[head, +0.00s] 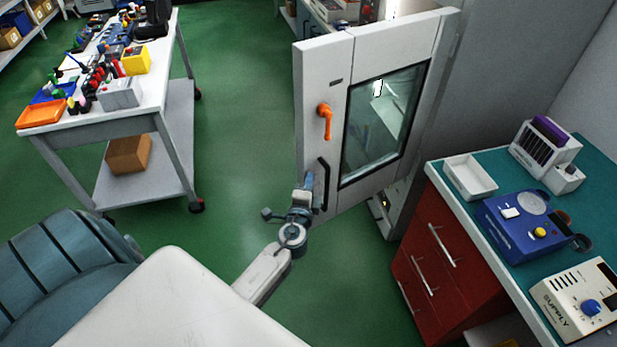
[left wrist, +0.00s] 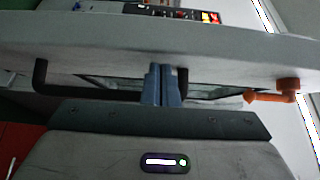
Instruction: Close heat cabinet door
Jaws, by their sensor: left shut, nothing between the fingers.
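The heat cabinet door (head: 313,100) is a white panel with a dark-framed window (head: 385,120), an orange latch handle (head: 325,118) and a black bar handle (head: 323,185). It stands open, swung out from the grey cabinet (head: 490,90) with its hinge side at the right. My left gripper (head: 308,183) is at the door's lower free side, close to the black bar handle. In the left wrist view, the shut blue-grey fingers (left wrist: 161,85) overlap the bar handle (left wrist: 85,92) near one end; contact is unclear. The orange handle (left wrist: 275,95) is to their right. My right gripper is out of view.
A teal-topped bench (head: 450,205) with red drawers (head: 430,265), a white tray (head: 470,190) and a blue device (head: 520,225) stands right of the door. A white cart (head: 150,90) with tools is at the left. Green floor (head: 240,130) between is clear.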

